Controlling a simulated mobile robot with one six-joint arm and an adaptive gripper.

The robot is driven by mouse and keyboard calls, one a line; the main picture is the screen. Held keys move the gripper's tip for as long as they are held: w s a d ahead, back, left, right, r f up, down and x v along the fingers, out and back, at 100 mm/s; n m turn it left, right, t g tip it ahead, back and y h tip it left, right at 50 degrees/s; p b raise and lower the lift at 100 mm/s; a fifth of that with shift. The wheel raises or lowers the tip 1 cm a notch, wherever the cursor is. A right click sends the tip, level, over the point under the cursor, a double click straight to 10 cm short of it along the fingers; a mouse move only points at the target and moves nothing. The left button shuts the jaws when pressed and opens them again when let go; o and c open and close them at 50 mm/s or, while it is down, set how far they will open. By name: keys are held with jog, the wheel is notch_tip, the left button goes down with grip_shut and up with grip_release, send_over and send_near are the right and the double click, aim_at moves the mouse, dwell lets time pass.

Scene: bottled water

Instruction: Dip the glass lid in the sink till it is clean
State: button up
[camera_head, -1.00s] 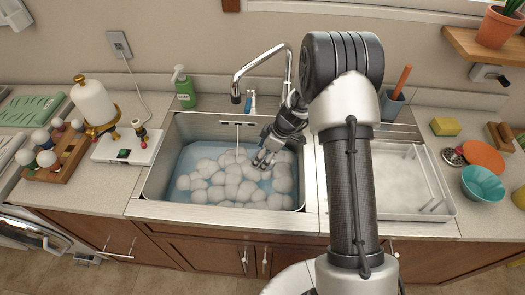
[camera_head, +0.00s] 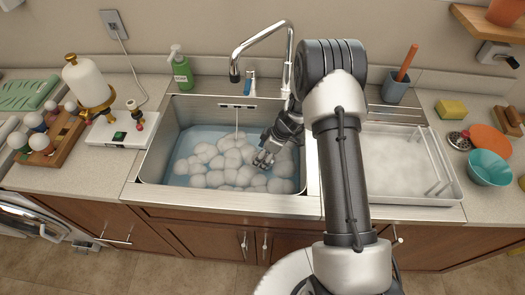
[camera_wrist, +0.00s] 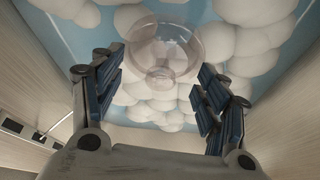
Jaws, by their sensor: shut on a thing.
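The sink (camera_head: 160,150) holds bluish water with clumps of white foam (camera_head: 215,165). My gripper (camera_head: 263,158) is down inside the sink at its right half, just above or at the foam. In the wrist view, a clear round glass lid (camera_wrist: 165,48) with a small knob shows between the two dark finger pads of my gripper (camera_wrist: 160,80). My gripper is shut on the lid. Foam shows through the glass, so I cannot tell how dirty it is or whether it touches the water. The lid cannot be made out in the head view.
A tap (camera_head: 262,45) arches over the sink's back. A white drying tray (camera_head: 405,165) is right of the sink. Left stand a green soap bottle (camera_head: 180,70) and a white appliance (camera_head: 125,130). A teal bowl (camera_head: 488,170) and a yellow sponge (camera_head: 451,109) lie far right.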

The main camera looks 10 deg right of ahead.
jog(key=shift+f+b, duration=2.75)
jog(key=shift+b, duration=0.6)
jog(key=shift+f, duration=1.15)
dwell(0.8)
jog(key=shift+r+p, duration=4.8)
jog(key=shift+r, duration=8)
